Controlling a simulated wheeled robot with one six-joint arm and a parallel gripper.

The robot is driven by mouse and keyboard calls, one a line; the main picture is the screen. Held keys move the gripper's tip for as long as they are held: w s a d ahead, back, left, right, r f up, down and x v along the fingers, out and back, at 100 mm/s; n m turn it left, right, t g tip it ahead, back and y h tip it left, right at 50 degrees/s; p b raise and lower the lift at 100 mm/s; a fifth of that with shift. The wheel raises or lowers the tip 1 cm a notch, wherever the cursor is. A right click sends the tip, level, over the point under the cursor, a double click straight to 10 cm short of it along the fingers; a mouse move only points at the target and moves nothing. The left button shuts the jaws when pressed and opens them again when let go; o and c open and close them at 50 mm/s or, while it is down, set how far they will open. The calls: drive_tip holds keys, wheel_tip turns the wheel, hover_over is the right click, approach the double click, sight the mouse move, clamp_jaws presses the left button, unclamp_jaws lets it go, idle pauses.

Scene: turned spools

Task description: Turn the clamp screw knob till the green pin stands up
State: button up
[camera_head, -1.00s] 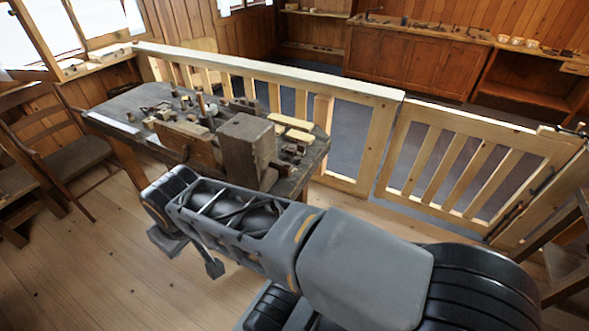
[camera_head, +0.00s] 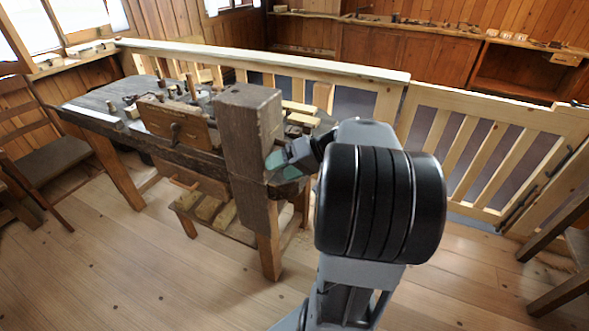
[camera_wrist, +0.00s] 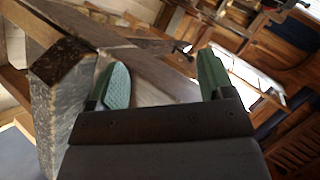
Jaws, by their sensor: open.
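My gripper (camera_head: 280,166) is open, with green pads on its fingers. In the head view it is beside the right face of a thick upright wooden block (camera_head: 248,115) at the bench's near end. In the wrist view my gripper (camera_wrist: 162,78) has nothing held between its fingers. A worn wooden block (camera_wrist: 45,120) stands close to its left finger. A small dark fitting (camera_head: 175,131) sits on the wooden vise front (camera_head: 160,117); I cannot tell whether it is the clamp screw knob. I cannot make out the green pin.
The workbench (camera_head: 80,112) carries several small turned pieces and tools. A lower shelf (camera_head: 205,208) holds wood blocks. A pale railing (camera_head: 300,62) runs behind the bench. A chair (camera_head: 45,155) is at left. The plank floor in front is clear.

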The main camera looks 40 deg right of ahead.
drive_tip(key=s+d+f+t+b, duration=0.1)
drive_tip(key=d+f+t+b, duration=0.2)
drive_tip(key=d, duration=0.5)
drive_tip(key=d+f+t+b, duration=0.1)
drive_tip(key=d+t+b, duration=0.1)
drive_tip(key=d+t, duration=0.55)
drive_tip(key=shift+m+g+h, duration=0.4)
drive_tip(key=shift+g, duration=0.55)
drive_tip(key=x, duration=1.2)
drive_tip(key=shift+w+d+r, duration=0.1)
drive_tip(key=shift+d+r, duration=0.2)
drive_tip(key=shift+c, duration=0.2)
